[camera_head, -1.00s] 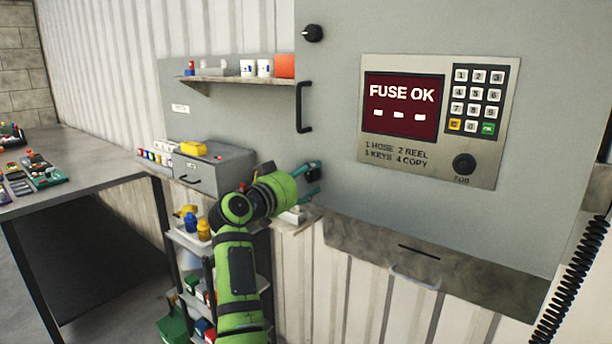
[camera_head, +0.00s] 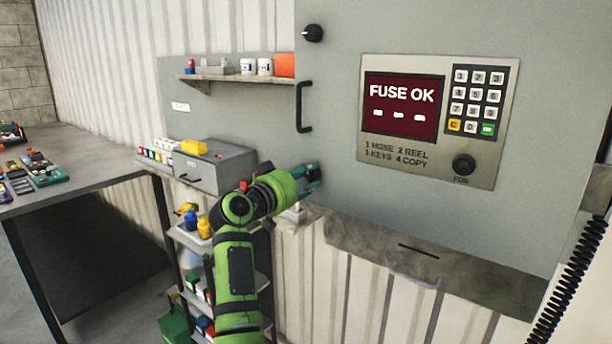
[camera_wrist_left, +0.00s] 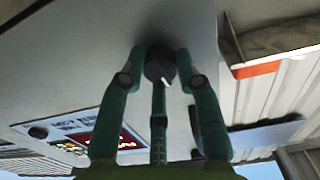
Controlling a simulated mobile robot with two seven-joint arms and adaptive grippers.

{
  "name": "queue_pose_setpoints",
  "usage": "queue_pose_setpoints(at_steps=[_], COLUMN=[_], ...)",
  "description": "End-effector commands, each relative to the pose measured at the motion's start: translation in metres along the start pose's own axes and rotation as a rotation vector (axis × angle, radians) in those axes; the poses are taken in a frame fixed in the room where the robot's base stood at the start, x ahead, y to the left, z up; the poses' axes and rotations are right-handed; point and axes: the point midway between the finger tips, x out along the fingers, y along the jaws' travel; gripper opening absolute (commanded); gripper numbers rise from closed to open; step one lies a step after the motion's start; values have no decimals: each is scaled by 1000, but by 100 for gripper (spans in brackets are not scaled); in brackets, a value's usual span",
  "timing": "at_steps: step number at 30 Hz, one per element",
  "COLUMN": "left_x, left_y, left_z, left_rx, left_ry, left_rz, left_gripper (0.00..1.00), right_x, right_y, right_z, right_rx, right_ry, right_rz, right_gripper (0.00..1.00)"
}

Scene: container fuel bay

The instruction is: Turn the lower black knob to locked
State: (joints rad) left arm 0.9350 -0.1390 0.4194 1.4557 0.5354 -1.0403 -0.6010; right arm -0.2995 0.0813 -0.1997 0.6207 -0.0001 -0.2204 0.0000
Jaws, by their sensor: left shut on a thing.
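The lower black knob (camera_wrist_left: 160,66) is round and dark with a white pointer mark. It sits on the grey cabinet door below the black handle. In the left wrist view the pointer slants toward the lower right of the picture. My left gripper (camera_head: 314,176) is at the knob, its three teal fingers around it and shut on it. In the head view the fingers mostly hide the knob, and I cannot read any locked label. A second black knob (camera_head: 313,33) is higher on the same door. My right gripper is not in view.
The door carries a black handle (camera_head: 304,107) and a keypad panel (camera_head: 432,120) whose screen reads FUSE OK. A shelf (camera_head: 235,79) with cups, a grey drawer box (camera_head: 215,168) and a stocked rack (camera_head: 190,238) stand left. A coiled black cable (camera_head: 572,285) hangs right.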

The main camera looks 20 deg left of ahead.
Motion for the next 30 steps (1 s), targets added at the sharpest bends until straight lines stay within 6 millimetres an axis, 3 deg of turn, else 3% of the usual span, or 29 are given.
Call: queue_pose_setpoints(at_steps=[30], left_x=[1], left_y=[4], left_z=[2], left_rx=[-956], left_ry=[-17], left_rz=[-2], left_gripper=[1], right_x=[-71], right_y=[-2], right_z=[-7], right_rx=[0], right_ry=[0], right_rz=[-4], right_gripper=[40])
